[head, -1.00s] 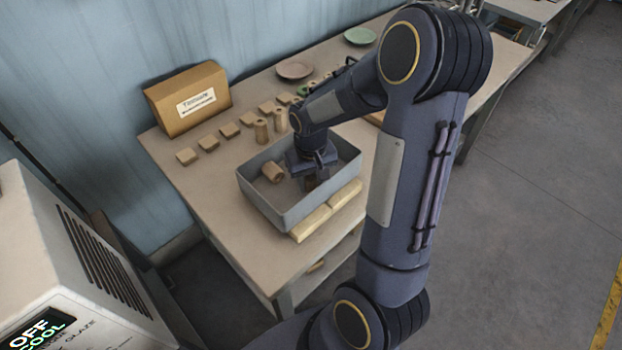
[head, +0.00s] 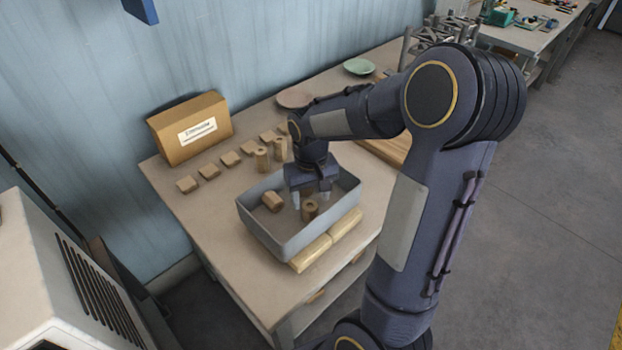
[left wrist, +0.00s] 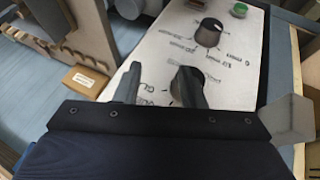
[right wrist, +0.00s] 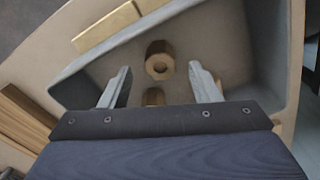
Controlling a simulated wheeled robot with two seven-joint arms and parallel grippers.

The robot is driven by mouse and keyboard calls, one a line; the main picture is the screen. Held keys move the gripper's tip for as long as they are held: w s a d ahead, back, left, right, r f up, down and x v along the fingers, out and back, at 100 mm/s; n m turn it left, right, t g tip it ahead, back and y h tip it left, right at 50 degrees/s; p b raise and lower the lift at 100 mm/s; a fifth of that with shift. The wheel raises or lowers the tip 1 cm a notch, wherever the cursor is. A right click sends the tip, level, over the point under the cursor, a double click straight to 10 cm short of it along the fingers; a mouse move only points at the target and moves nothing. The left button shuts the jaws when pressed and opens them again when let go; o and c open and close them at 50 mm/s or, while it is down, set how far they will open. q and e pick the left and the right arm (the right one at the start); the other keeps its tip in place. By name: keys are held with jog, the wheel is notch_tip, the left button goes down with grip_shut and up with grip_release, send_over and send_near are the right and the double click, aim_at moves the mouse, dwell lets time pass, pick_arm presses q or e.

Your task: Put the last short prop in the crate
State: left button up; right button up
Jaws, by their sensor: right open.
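The grey crate (head: 262,233) stands on the table. One short tan prop (head: 309,211) stands upright in it, and another prop (head: 272,201) lies on its side to its left. My right gripper (head: 311,194) is open and empty just above the upright prop. In the right wrist view, a six-sided prop with a hole (right wrist: 159,62) shows ahead between the open fingers; a second prop (right wrist: 153,97) is partly hidden by the gripper body. My left gripper (left wrist: 160,88) shows only in its wrist view, fingers apart with nothing between them, before a panel with knobs.
Two tan props (head: 262,160) stand on the table behind the crate, beside a row of small flat blocks (head: 209,172). A labelled cardboard box (head: 190,128) stands at the back. Pale yellow blocks (head: 311,254) lie along the crate's front. Plates (head: 359,67) lie farther back.

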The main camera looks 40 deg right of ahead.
aim_at(311, 207)
notch_tip(311, 207, up, 6)
jog(key=s+a+r+n+t+y, duration=0.1)
jog(key=s+a+t+y, duration=0.1)
jog(key=s+a, duration=0.4)
jog(key=s+a+r+n+t+y, duration=0.1)
jog(key=s+a+r+t, duration=0.1)
jog(key=s+a, duration=0.5)
jog(key=shift+s+r+t+y, duration=0.2)
jog(key=shift+s+t+y, duration=0.2)
jog(key=shift+s+t, duration=0.55)
jog(key=shift+s, duration=0.2)
